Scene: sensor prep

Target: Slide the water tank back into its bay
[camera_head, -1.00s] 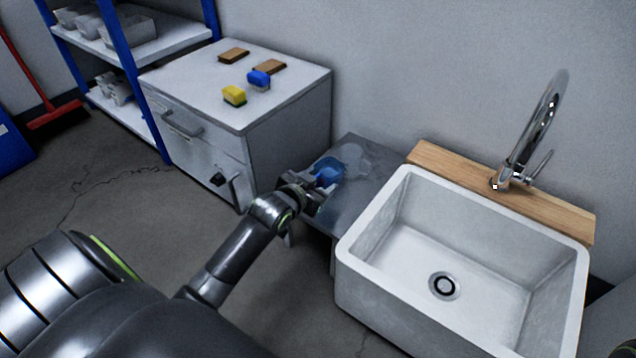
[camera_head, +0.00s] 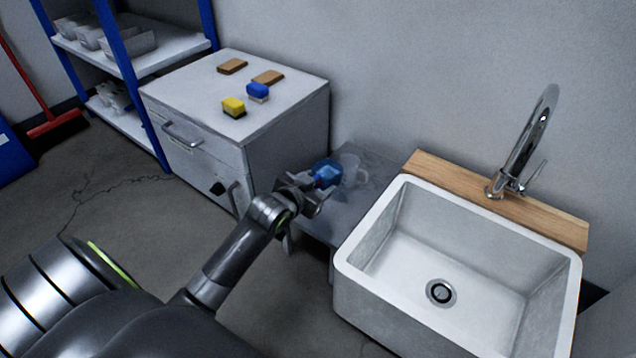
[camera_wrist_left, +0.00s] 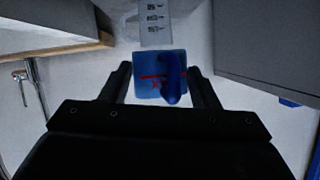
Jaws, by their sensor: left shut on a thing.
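A translucent blue block with a darker blue handle, which looks like the water tank (camera_head: 327,172), is at the tip of my left gripper (camera_head: 313,187). In the left wrist view the tank (camera_wrist_left: 147,74) has red marks on its face, and the upright handle (camera_wrist_left: 171,80) stands between the fingers. My left gripper is shut on it, over or beside the low grey surface (camera_head: 345,212); contact with that surface cannot be told. I cannot make out the bay. My right gripper is out of view.
A clear container with dark scale marks (camera_wrist_left: 153,22) is just beyond the tank. A white sink (camera_head: 350,262) stands right, with a faucet (camera_head: 522,150). A grey cabinet (camera_head: 287,122) stands left, bearing a yellow sponge (camera_head: 233,105), a blue sponge (camera_head: 257,90) and two brown pieces.

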